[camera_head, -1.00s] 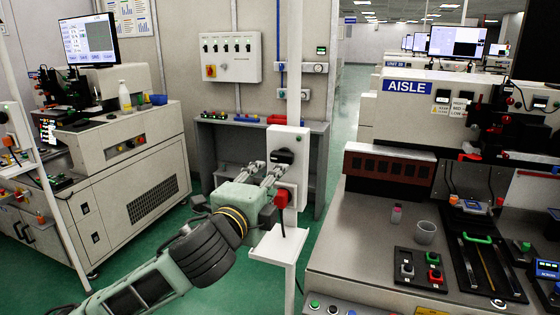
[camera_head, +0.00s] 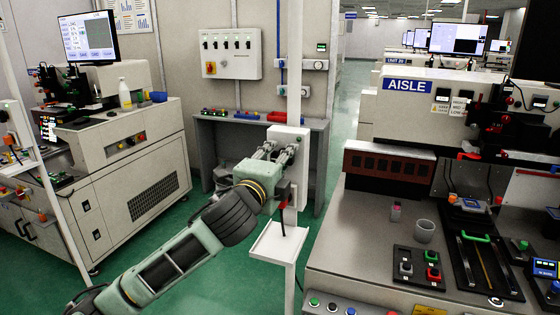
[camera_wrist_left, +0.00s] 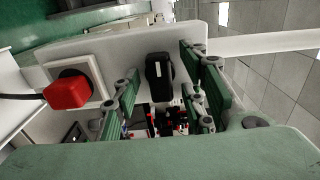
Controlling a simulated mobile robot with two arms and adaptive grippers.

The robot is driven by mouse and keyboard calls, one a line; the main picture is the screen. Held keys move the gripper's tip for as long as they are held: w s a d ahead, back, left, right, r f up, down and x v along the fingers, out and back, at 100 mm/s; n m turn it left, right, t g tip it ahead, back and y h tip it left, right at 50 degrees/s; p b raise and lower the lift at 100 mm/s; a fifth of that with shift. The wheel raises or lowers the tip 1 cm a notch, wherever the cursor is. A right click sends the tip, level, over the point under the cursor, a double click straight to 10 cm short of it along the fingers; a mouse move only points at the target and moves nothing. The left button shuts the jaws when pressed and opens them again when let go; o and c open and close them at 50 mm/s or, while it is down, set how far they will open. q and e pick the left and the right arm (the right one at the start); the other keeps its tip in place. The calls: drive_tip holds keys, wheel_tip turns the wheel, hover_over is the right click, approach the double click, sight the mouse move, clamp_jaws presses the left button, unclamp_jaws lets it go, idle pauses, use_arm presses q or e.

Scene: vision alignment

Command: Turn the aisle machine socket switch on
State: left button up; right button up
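A pale panel (camera_head: 300,160) is mounted on a white post beside the AISLE machine. In the left wrist view the panel (camera_wrist_left: 110,50) carries a black switch handle (camera_wrist_left: 158,78) with a white mark and a red plug (camera_wrist_left: 70,92) in a white-framed socket. My left gripper (camera_head: 280,150) is at the panel's face. In the left wrist view its green fingers (camera_wrist_left: 160,88) stand apart on either side of the handle, with visible gaps. Contact cannot be told. In the head view the gripper hides the handle. My right gripper is not in view.
The AISLE machine bench (camera_head: 345,245) stands at the right, with a grey cup (camera_head: 424,231) and a button box on it. A white shelf (camera_head: 279,243) juts from the post below my wrist. Another machine (camera_head: 140,150) stands at the left. Green floor lies between them.

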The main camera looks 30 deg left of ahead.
use_arm(q)
drive_tip(key=c, duration=0.9)
clamp_jaws()
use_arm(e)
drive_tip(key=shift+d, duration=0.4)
use_arm(q)
drive_tip(key=m+p, duration=0.2)
drive_tip(key=p, duration=0.1)
drive_tip(key=shift+r+m, duration=0.15)
drive_tip(key=shift+m, duration=0.15)
drive_tip(key=m+p, duration=0.9)
drive_tip(key=shift+m, duration=0.4)
drive_tip(key=m+p, duration=0.4)
drive_tip(key=shift+f+m+p, duration=0.2)
drive_tip(key=shift+m+p, duration=0.25)
drive_tip(key=shift+m, duration=0.25)
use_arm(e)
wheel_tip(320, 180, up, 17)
